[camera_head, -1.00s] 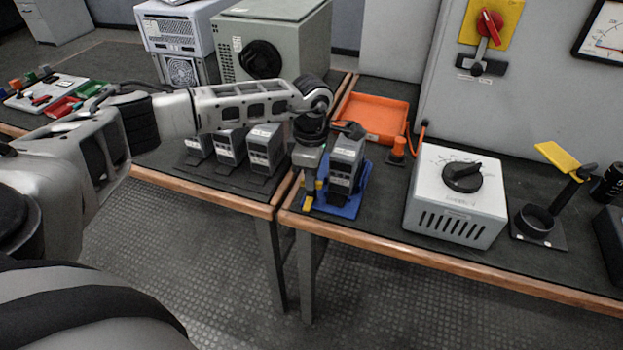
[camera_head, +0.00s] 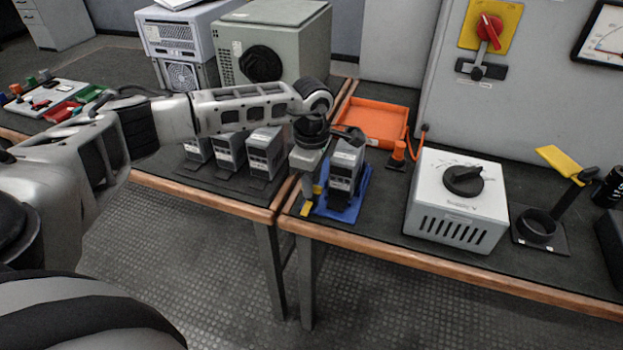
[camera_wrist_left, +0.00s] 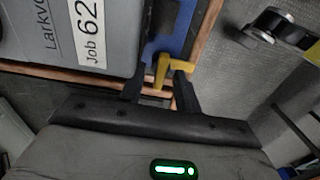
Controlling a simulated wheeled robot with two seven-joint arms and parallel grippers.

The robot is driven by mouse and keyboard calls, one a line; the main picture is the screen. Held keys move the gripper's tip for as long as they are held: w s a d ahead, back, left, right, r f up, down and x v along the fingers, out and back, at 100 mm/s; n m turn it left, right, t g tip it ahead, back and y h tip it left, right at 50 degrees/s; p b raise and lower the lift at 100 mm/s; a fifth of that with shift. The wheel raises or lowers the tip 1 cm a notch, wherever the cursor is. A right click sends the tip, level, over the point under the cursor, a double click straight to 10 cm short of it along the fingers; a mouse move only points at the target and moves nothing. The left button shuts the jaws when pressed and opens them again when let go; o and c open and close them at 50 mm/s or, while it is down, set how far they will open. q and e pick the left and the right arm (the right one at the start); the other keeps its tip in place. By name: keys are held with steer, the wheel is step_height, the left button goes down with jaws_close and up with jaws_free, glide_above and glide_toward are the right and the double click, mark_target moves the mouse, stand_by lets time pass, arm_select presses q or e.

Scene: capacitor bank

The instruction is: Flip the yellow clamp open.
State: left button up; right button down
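The yellow clamp (camera_head: 306,208) is at the front left edge of a blue base (camera_head: 349,212), on which a grey capacitor block (camera_head: 345,170) stands upright. My left gripper (camera_head: 308,190) points down at the clamp, and its hand hides part of it in the head view. In the left wrist view, the yellow clamp (camera_wrist_left: 165,70) is a bent bar by the blue base. The dark fingers of my left gripper (camera_wrist_left: 160,92) stand apart, with part of the clamp between their tips. I cannot tell whether they touch it. My right gripper is not in view.
Several grey blocks (camera_head: 230,150) stand on the left bench. An orange tray (camera_head: 372,122) lies behind the blue base. A white box with a black knob (camera_head: 458,200) and a stand with a yellow flap (camera_head: 560,164) are to the right. A wooden edge runs along the front.

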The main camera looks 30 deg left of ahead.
arm_select(q)
step_height(320, 180, up, 16)
stand_by(0.6)
stand_by(0.4)
